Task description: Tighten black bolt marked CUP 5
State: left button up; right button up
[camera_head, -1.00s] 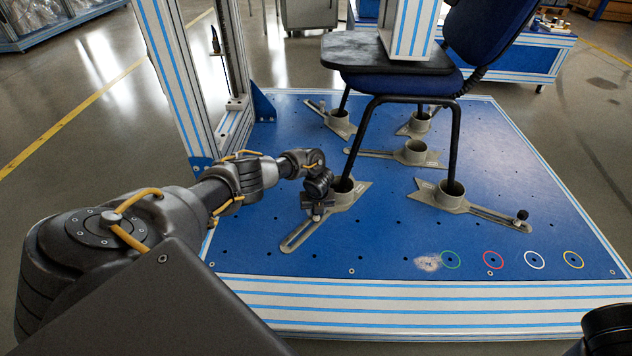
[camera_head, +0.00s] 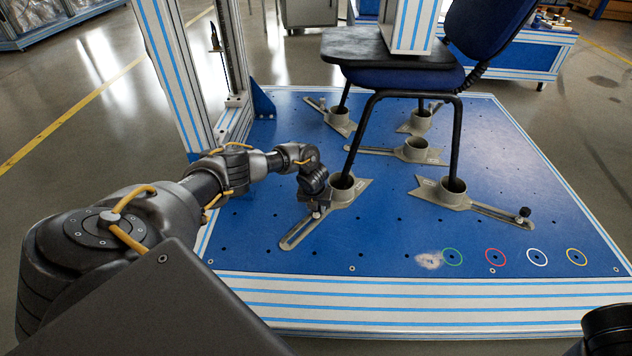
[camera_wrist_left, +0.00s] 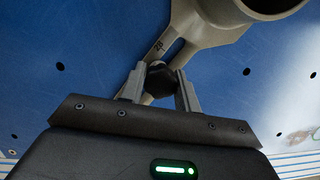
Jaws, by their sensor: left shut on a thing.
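My left gripper (camera_head: 317,210) is down at the slotted arm of the front-left grey cup (camera_head: 348,190) on the blue platform. In the left wrist view its two fingers (camera_wrist_left: 160,82) are shut on a black bolt (camera_wrist_left: 158,79), one finger on each side of its head. The bolt sits at the slot of the cup's grey bracket (camera_wrist_left: 205,32). A small marking shows on the bracket beside the slot, but I cannot read it for sure. The front-left chair leg stands in this cup. My right gripper is not in view.
A blue chair (camera_head: 400,78) stands with its legs in grey cups on the blue platform (camera_head: 390,240). Another black bolt (camera_head: 525,212) stands in the front-right cup's slot. A striped post (camera_head: 170,80) rises at the left. Coloured rings mark holes at the front right.

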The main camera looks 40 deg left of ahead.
pick_arm(q)
jog(key=shift+f+m+b, duration=0.15)
jog(key=shift+m+b, duration=0.7)
jog(key=shift+m, duration=0.25)
jog(key=shift+m+h+b, duration=0.4)
jog(key=shift+m, duration=0.5)
jog(key=o, duration=1)
